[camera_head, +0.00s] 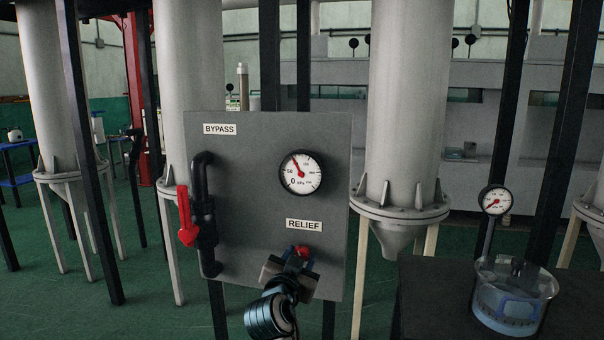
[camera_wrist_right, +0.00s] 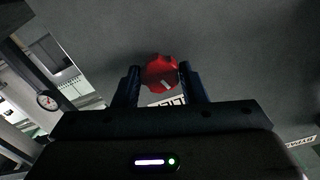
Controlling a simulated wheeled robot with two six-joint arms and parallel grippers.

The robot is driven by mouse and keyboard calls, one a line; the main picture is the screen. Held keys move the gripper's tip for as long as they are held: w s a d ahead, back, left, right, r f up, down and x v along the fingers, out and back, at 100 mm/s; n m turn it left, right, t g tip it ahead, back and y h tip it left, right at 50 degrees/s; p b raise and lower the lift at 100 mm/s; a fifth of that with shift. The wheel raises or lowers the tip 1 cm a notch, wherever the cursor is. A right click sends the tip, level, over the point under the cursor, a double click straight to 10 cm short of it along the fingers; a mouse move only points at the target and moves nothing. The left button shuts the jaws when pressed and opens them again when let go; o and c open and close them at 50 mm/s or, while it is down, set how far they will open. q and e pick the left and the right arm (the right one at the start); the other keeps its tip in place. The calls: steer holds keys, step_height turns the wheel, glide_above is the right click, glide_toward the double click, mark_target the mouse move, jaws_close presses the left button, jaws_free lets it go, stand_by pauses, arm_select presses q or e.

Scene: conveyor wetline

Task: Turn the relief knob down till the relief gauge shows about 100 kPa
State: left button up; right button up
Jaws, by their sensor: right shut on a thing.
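The red relief knob (camera_head: 303,251) sits on the grey panel (camera_head: 252,180), just below the RELIEF label (camera_head: 304,225). My right gripper (camera_head: 298,262) is shut on it. In the right wrist view the knob (camera_wrist_right: 161,74) is between the two fingers of the right gripper (camera_wrist_right: 160,84), with a pale mark on its face. The relief gauge (camera_head: 301,173) is a round white dial above the label, its red needle pointing up and slightly left, past the 50 mark. My left gripper is not in view.
A black pipe with a red bypass lever (camera_head: 186,216) stands at the panel's left, under the BYPASS label (camera_head: 219,129). A clear vessel of liquid (camera_head: 513,296) and a second gauge (camera_head: 495,200) stand at the right. Large grey hoppers rise behind the panel.

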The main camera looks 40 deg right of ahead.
steer(key=o, duration=0.6)
steer(key=shift+o, duration=0.2)
steer(key=v, duration=0.6)
steer(key=shift+b, duration=0.45)
